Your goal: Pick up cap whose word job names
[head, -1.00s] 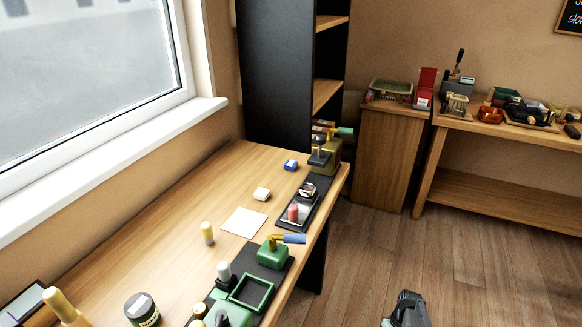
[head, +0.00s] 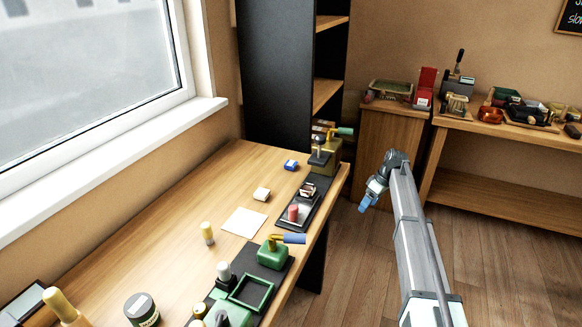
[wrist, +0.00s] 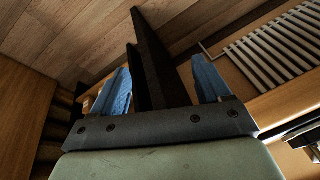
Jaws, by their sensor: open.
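My gripper (head: 367,203) is raised over the floor to the right of the long desk, its blue fingers pointing down. In the wrist view my gripper (wrist: 163,87) is open, with nothing held between the fingers. On the desk are a small blue block (head: 290,165), a cream block (head: 261,194), a yellow-topped cylinder (head: 207,233) and a red cylinder (head: 293,212) on a dark tray. A blank-looking pale paper (head: 244,222) lies between them. I cannot tell which of these is a cap, and no word is readable on them.
The desk (head: 160,225) also holds a green press (head: 272,252), a dark jar (head: 142,309) and a brass press (head: 325,157). A black shelf unit (head: 280,75) stands behind. A cabinet (head: 390,150) and a bench (head: 500,190) carry more tools. The floor right of the desk is clear.

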